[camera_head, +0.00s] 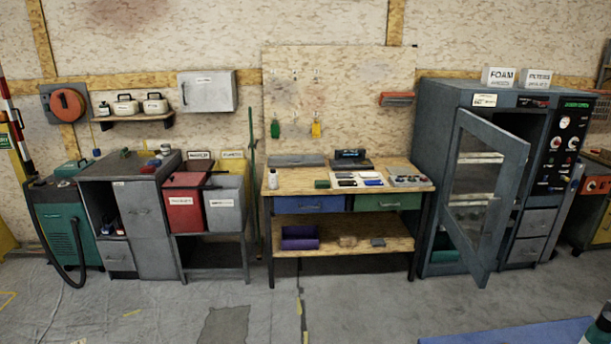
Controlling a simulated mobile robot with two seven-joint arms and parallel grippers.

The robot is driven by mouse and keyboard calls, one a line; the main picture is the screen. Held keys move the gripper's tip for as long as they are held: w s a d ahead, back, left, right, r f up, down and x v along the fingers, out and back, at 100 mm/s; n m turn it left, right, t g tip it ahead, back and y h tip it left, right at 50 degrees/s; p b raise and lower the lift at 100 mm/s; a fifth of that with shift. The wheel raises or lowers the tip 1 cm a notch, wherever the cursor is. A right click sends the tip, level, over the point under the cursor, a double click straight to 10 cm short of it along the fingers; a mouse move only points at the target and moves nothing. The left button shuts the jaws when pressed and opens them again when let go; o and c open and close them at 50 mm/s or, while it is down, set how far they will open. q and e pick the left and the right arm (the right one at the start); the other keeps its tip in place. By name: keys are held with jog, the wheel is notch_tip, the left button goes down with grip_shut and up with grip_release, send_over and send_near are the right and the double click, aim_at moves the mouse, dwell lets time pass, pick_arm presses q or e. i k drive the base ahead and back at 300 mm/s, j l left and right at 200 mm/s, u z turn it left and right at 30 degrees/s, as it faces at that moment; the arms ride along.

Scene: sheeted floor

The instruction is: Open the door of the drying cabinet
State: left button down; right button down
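The grey drying cabinet (432,130) stands at the right against the wall, with a dark control panel (563,150) on its right side. Its door (512,185), a grey frame with a glass pane, stands partly open. The door's left side is at the cabinet and its right edge is swung out towards me. Shelves show through the glass, and a dark gap shows between the door's right edge and the panel. Part of the interior is hidden behind the door. Neither of my grippers is in view, and nothing touches the door.
A workbench (300,192) with tools stands left of the cabinet. Red and grey bins (184,208) and a grey cupboard (150,215) stand further left. A blue surface (510,334) shows at the bottom right, with a dark object at its edge. The sheeted floor (340,305) before the cabinet is mostly clear.

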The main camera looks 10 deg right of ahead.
aim_at(514, 150)
jog(key=i+z, duration=0.15)
jog(key=i, duration=0.7)
jog(key=i+z, duration=0.15)
jog(key=i, duration=0.65)
jog(key=i+z, duration=0.25)
jog(key=i, duration=0.25)
jog(key=i+j+z, duration=0.1)
jog(key=i+z, duration=0.2)
jog(key=i, duration=0.15)
jog(key=i+j+z, duration=0.25)
jog(key=i, duration=0.25)
jog(key=i+z, duration=0.6)
jog(key=z, duration=0.15)
jog(key=i+j+z, duration=0.15)
jog(key=i+z, duration=0.25)
jog(key=k, duration=0.1)
